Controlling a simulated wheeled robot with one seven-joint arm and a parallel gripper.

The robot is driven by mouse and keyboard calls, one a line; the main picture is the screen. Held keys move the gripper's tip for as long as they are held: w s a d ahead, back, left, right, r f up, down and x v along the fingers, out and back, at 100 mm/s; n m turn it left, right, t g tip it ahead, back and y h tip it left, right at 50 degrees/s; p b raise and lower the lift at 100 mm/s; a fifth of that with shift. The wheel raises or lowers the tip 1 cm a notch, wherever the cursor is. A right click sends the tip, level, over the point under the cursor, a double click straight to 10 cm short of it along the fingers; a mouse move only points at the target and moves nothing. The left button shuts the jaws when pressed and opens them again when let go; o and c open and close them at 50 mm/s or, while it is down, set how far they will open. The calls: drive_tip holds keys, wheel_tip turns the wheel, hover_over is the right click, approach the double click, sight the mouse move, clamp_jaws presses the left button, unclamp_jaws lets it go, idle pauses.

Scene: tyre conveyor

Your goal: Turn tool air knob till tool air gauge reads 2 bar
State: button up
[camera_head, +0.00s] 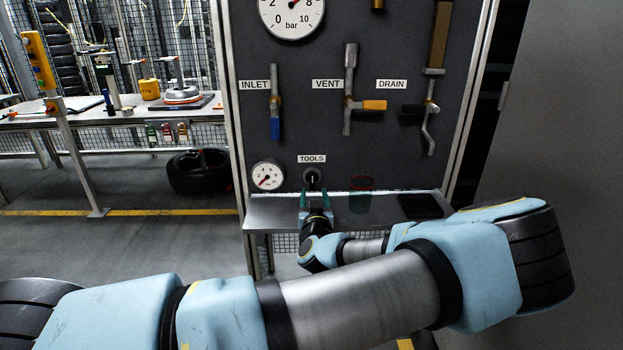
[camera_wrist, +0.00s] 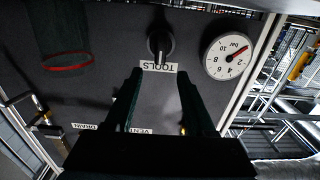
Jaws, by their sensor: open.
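The tool air knob (camera_head: 312,176) is a small dark knob under the TOOLS label (camera_head: 311,158). It also shows in the wrist view (camera_wrist: 160,45), its grip bar roughly in line with the picture's vertical. The tool air gauge (camera_head: 267,175) is a white dial left of the knob. In the upside-down wrist view the gauge (camera_wrist: 231,57) has a red needle near the low end of the scale, close to 0; the exact value is unclear. My gripper (camera_head: 316,188) is open and empty in front of the panel. Its two fingers show in the wrist view (camera_wrist: 158,74), tips short of the knob, not gripping it.
A shelf (camera_head: 270,212) juts out below the knob, with a red-rimmed dark cup (camera_head: 360,183) right of my gripper. INLET (camera_head: 274,105), VENT (camera_head: 350,90) and DRAIN (camera_head: 430,115) valves sit above. A larger gauge (camera_head: 291,14) is at the top.

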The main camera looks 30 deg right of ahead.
sight(313, 179)
drive_tip(key=p+x, duration=0.2)
drive_tip(key=x, duration=0.6)
drive_tip(key=shift+w, duration=0.1)
clamp_jaws()
idle(0.4)
